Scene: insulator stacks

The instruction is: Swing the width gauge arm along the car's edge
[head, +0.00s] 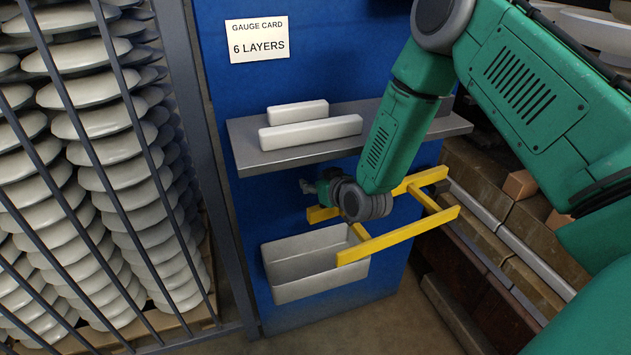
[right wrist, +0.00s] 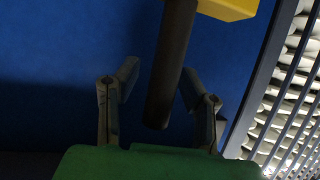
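The width gauge arm is a yellow frame (head: 400,236) of bars in front of the blue panel, reaching right toward the car's edge (head: 515,245). In the right wrist view a yellow block (right wrist: 228,8) with a dark rod-like handle (right wrist: 172,60) hanging from it is seen; I take it as part of the gauge. My right gripper (head: 312,187) is beside the frame's left end, and my wrist hides part of the frame. In the wrist view its two fingers (right wrist: 160,88) are apart, with the handle between them and gaps on both sides. My left gripper is out of view.
A grey shelf (head: 245,145) with two white blocks (head: 310,133) is on the blue panel (head: 350,60), under a card (head: 257,39) reading "6 LAYERS". A white bin (head: 305,285) sits below. Barred fencing (head: 215,180) with insulator stacks (head: 130,170) stands left. Bricks lie at right.

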